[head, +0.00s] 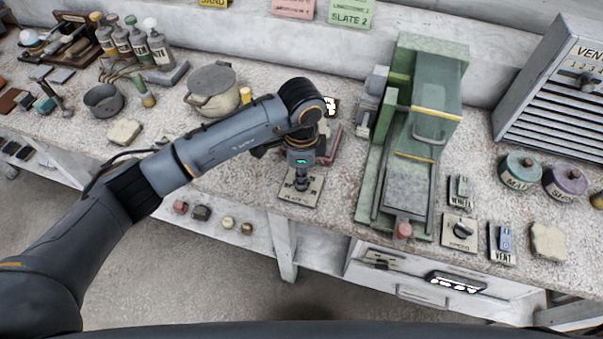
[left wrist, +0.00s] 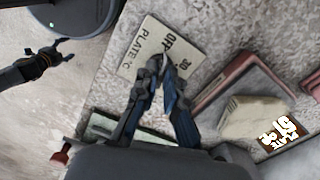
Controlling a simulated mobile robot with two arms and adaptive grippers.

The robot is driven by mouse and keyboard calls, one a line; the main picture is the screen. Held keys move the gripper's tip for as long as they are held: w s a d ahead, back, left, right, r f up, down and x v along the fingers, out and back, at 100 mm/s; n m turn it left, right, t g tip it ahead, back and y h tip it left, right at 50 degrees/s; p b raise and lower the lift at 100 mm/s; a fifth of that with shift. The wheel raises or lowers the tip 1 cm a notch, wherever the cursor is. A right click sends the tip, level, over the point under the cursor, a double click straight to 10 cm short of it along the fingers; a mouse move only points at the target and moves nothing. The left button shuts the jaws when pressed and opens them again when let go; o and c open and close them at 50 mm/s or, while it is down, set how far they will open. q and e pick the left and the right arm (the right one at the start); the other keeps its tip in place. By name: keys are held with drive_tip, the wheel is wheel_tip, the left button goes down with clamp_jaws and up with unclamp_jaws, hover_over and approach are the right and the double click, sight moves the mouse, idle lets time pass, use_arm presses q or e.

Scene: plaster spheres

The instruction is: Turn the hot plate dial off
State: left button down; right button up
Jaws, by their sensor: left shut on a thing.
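The dial's plate (head: 312,190) lies flat on the bench near the front edge, under my left gripper (head: 301,182). In the left wrist view the plate (left wrist: 150,38) reads OFF, 30 and PLATE °C. The left gripper (left wrist: 158,68) points down and is shut on the dial knob, which its fingers mostly hide. A lit display (left wrist: 280,134) reads what looks like 61 or 19, rotated, with small lettering for the plate. Beside it a pale block (left wrist: 250,117) sits on a grey and reddish slab. My right gripper (left wrist: 66,50) shows small at the left, fingers apart and empty.
A green machine (head: 425,110) stands right of my left gripper, with a speed dial (head: 461,231) and vent switch (head: 503,240) beyond it. A lidded pot (head: 213,88) stands behind my forearm. The bench's front edge is close to the plate.

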use_arm(q)
drive_tip(key=c, duration=1.4)
unclamp_jaws()
drive_tip(key=shift+w+r, duration=0.1)
wheel_tip(320, 180, up, 12)
